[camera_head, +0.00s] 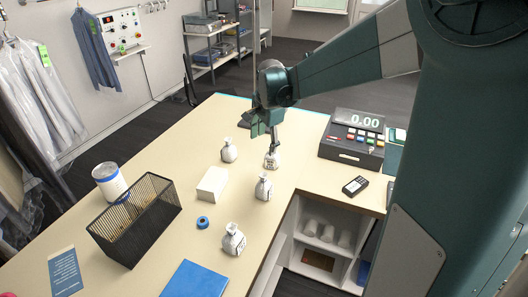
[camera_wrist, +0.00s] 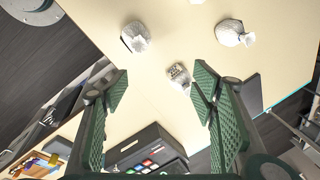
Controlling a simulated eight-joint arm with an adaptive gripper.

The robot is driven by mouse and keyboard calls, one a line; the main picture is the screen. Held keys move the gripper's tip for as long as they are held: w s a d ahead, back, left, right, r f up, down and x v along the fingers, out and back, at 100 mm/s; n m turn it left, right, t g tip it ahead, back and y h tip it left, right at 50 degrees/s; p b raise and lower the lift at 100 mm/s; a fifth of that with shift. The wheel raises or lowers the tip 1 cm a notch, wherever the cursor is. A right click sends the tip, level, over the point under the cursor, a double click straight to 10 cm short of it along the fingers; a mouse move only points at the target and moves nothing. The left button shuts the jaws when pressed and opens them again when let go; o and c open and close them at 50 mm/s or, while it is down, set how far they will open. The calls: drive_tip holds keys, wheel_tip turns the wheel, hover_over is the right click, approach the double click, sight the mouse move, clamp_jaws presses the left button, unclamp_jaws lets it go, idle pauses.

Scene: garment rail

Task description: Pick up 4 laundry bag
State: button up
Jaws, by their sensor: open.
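Several small white laundry bags with tied necks stand on the beige counter (camera_head: 150,262). One bag (camera_head: 272,160) is right below my gripper (camera_head: 272,146); in the wrist view that bag (camera_wrist: 181,77) shows in the gap between the fingertips, nearer the right finger. My gripper (camera_wrist: 160,88) is open and empty, pointing down. A second bag (camera_head: 263,187) stands nearer the front, a third bag (camera_head: 229,150) to the left, and another bag (camera_head: 233,239) farther forward. The second (camera_wrist: 135,38) and third (camera_wrist: 231,33) show beyond the fingers in the wrist view.
A cash register (camera_head: 352,138) and card reader (camera_head: 355,186) stand right of my gripper. A black mesh basket (camera_head: 135,220), white box (camera_head: 212,184), blue tape roll (camera_head: 203,223), white tub (camera_head: 110,182) and blue folder (camera_head: 196,280) occupy the counter. The counter's far left stretch is clear.

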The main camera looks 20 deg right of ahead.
drive_tip(key=w+d+f+m+g+p, duration=0.1)
drive_tip(key=w+d+f+m, duration=0.15)
drive_tip(key=w, duration=0.25)
drive_tip(key=w+d+f+m+p, duration=0.2)
drive_tip(key=w+f, duration=0.2)
drive_tip(key=m+g+p, duration=0.2)
drive_tip(key=m+p, duration=0.1)
drive_tip(key=m, duration=0.2)
hover_over(272, 158)
drive_tip(key=w, duration=0.2)
drive_tip(key=f, duration=0.8)
drive_tip(key=shift+d+f, duration=0.3)
drive_tip(key=shift+w+d+f, duration=0.25)
drive_tip(key=shift+f, duration=0.4)
drive_tip(key=shift+f, duration=0.15)
drive_tip(key=shift+f, duration=1.15)
drive_tip(key=shift+f, duration=0.15)
drive_tip(key=shift+d+f+p, duration=0.1)
drive_tip(key=shift+f+p, duration=0.6)
drive_tip(key=shift+f, duration=1.75)
drive_tip(key=shift+c, duration=0.3)
